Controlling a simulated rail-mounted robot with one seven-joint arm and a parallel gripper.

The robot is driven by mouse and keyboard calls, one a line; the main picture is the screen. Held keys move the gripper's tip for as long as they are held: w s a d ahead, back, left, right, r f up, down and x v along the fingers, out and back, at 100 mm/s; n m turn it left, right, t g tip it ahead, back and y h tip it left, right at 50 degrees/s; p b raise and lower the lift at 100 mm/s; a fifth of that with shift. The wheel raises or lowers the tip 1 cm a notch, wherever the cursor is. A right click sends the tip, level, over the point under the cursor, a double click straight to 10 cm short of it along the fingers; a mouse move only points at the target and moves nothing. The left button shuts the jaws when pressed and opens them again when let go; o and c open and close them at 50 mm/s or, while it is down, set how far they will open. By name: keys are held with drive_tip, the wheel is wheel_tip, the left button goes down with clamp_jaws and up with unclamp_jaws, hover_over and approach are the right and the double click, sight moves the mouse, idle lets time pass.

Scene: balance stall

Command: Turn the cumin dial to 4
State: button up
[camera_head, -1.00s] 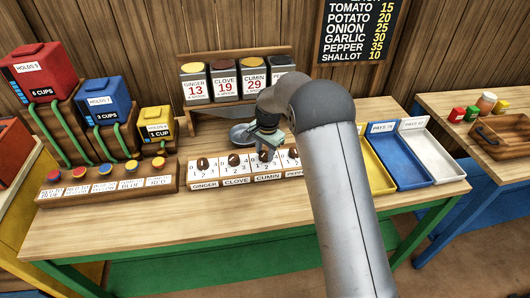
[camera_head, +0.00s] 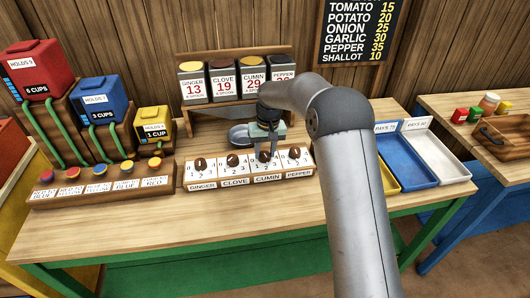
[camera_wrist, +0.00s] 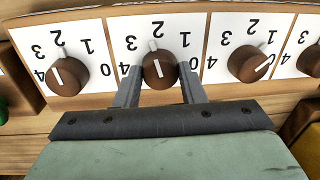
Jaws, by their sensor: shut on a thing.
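The cumin dial (camera_wrist: 160,70) is a brown round knob with a white line, on a white plate numbered 0 to 4. In the wrist view the plate appears upside down. The line runs nearly straight up the picture, roughly toward the 2; its exact reading is unclear. My gripper (camera_wrist: 158,82) is shut on this knob, one finger on each side. In the head view my gripper (camera_head: 265,150) stands over the cumin plate, above the CUMIN label (camera_head: 267,178), and partly hides the dial.
The clove dial (camera_wrist: 250,63) and pepper dial (camera_wrist: 68,76) flank it closely; the ginger dial (camera_head: 200,164) is farther left. Spice jars (camera_head: 222,78) sit on a shelf above. A blue tray (camera_head: 405,162) lies to the right.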

drive_tip(key=n, duration=0.3)
drive_tip(key=shift+n, duration=0.3)
drive_tip(key=n, duration=0.3)
drive_tip(key=shift+w+n+g, duration=0.1)
drive_tip(key=shift+n+g, duration=0.2)
drive_tip(key=n, duration=0.3)
drive_tip(key=shift+a+n+h, duration=0.1)
drive_tip(key=shift+n+h, duration=0.3)
drive_tip(key=shift+n, duration=2)
drive_tip(key=o, duration=1)
drive_tip(key=shift+r, duration=0.1)
